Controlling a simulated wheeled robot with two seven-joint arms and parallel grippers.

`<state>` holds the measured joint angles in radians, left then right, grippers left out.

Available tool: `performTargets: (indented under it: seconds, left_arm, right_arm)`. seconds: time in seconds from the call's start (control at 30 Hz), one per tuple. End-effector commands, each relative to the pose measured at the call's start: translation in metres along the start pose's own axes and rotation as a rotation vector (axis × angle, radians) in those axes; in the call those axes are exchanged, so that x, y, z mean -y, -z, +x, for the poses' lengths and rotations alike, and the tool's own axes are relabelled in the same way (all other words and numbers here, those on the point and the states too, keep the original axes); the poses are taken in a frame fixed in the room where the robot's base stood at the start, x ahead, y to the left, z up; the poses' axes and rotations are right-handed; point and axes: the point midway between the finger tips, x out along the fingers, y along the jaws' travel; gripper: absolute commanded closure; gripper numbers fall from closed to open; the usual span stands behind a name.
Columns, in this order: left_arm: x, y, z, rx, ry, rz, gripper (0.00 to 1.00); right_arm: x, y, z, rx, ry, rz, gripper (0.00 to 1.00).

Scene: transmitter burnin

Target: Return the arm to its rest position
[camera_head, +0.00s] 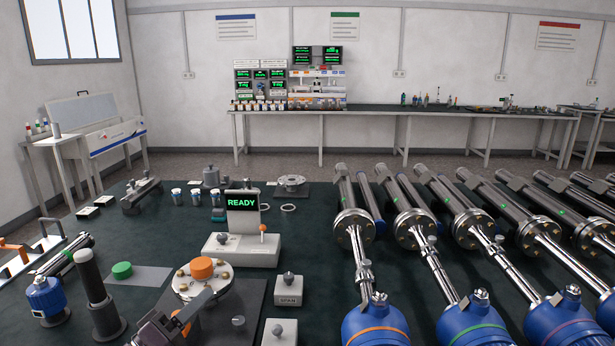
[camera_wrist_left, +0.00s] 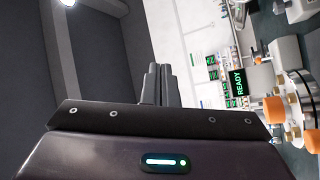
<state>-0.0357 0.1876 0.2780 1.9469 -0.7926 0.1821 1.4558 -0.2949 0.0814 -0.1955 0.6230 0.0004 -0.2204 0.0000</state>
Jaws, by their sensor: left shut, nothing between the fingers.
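My left gripper (camera_head: 196,304) is at the bottom of the head view, in front of and above the round metal flange (camera_head: 222,293) with the orange cap (camera_head: 201,267). Its fingers are shut with nothing between them. In the left wrist view the closed fingers (camera_wrist_left: 157,84) point away over the wrist body, and the flange with orange parts (camera_wrist_left: 275,110) shows at the right side. The gripper partly covers the near side of the flange. My right gripper is not in view.
A white station with a READY display (camera_head: 241,202) stands behind the flange. Long metal transmitters (camera_head: 357,225) with blue heads fill the right side. A SPAN block (camera_head: 288,289) is close by.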

Motion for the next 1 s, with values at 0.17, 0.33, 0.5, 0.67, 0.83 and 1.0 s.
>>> performTargets:
  seconds: [0.17,0.33,0.5,0.67,0.83,1.0]
  left_arm:
    - [0.025,-0.017,-0.005,0.003,0.179,0.141,1.00]
    - [0.054,-0.038,-0.021,0.046,0.418,0.315,1.00]
    - [0.085,-0.075,-0.066,0.214,0.763,0.518,1.00]
    - [0.093,-0.112,-0.121,0.465,1.013,0.616,1.00]
    - [0.087,-0.142,-0.166,0.697,1.139,0.633,1.00]
    - [0.073,-0.168,-0.201,0.905,1.193,0.612,1.00]
  right_arm:
    - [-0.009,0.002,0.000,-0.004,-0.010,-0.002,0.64]
    - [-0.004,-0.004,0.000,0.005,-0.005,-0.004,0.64]
    - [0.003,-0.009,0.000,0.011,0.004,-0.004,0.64]
    - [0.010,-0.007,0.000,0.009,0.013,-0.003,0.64]
    - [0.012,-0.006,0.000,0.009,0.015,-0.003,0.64]
    - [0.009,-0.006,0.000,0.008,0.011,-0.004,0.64]
